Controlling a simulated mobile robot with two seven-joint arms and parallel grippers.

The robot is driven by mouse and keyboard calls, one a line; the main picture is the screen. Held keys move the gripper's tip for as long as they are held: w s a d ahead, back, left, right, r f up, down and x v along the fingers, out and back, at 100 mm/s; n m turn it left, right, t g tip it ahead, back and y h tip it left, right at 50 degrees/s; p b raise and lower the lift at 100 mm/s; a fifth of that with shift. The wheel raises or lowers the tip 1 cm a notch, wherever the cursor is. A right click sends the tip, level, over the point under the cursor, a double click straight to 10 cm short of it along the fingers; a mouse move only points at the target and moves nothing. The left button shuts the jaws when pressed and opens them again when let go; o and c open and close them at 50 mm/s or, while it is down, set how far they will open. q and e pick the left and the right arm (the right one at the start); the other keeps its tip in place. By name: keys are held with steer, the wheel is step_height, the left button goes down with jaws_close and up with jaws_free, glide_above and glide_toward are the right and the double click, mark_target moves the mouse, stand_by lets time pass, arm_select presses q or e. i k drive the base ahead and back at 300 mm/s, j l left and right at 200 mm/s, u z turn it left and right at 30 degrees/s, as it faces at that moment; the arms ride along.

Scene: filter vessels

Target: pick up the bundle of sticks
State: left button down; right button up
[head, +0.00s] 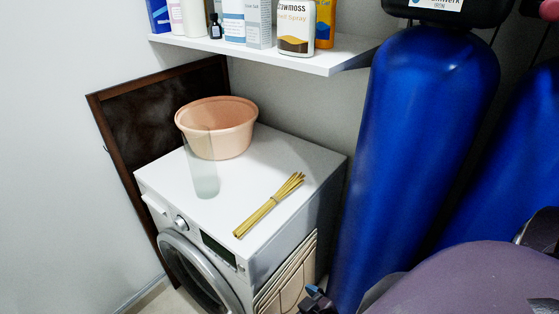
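The bundle of sticks (268,206) is a tied bunch of thin yellow-tan sticks. It lies slantwise on the white top of the washing machine (240,170), near the front right part of it. Its far end fans out slightly, and a band circles its middle. My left gripper is not in view. A purple part of my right arm fills the bottom right corner. A small dark piece, seemingly my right gripper (318,298), shows at the bottom edge, below and right of the bundle and apart from it. Its opening cannot be made out.
A peach bowl (217,130) and a clear glass cylinder (203,172) stand left of the bundle. A shelf (300,58) with bottles hangs above. Tall blue vessels (415,130) stand to the right. A dark framed board (150,115) leans behind the machine. The top around the bundle is clear.

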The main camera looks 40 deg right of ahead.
mark_target(295, 182)
steer(key=z, duration=1.2)
